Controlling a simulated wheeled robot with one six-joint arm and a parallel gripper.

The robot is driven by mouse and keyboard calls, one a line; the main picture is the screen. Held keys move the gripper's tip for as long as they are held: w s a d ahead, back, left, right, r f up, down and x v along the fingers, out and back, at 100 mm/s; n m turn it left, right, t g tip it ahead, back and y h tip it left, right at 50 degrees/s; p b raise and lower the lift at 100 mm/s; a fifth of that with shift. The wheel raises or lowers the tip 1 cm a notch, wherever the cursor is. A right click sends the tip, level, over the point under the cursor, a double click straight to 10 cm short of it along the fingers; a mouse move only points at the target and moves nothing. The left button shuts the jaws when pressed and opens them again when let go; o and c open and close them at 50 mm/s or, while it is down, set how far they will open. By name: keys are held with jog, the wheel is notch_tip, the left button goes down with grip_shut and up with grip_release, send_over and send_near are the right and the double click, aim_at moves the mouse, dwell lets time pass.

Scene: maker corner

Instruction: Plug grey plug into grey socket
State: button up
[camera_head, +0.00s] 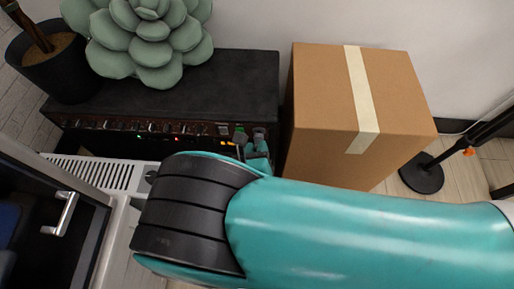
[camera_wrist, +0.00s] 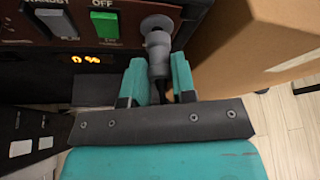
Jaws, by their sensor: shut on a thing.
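The grey plug (camera_wrist: 158,58) is held upright in the wrist view between the two teal fingers of my gripper (camera_wrist: 159,80). The grey round socket (camera_wrist: 157,23) is on the front panel of the dark unit, right of the green OFF switch. The plug's front end overlaps the socket's lower part and looks lined up with it. I cannot tell whether it is touching or inside. In the head view my gripper (camera_head: 257,157) is at the right end of the panel, and the plug is too small to make out clearly.
The dark unit (camera_head: 220,85) carries a succulent (camera_head: 150,40) and a dark plant pot (camera_head: 55,65). A cardboard box (camera_head: 325,90) stands close on the right of my gripper. A stand with a round black base (camera_head: 421,178) is farther right. Pale floor shows between.

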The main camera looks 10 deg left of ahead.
jog(key=shift+w, duration=0.55)
jog(key=o, duration=1)
jog(key=shift+c, duration=0.2)
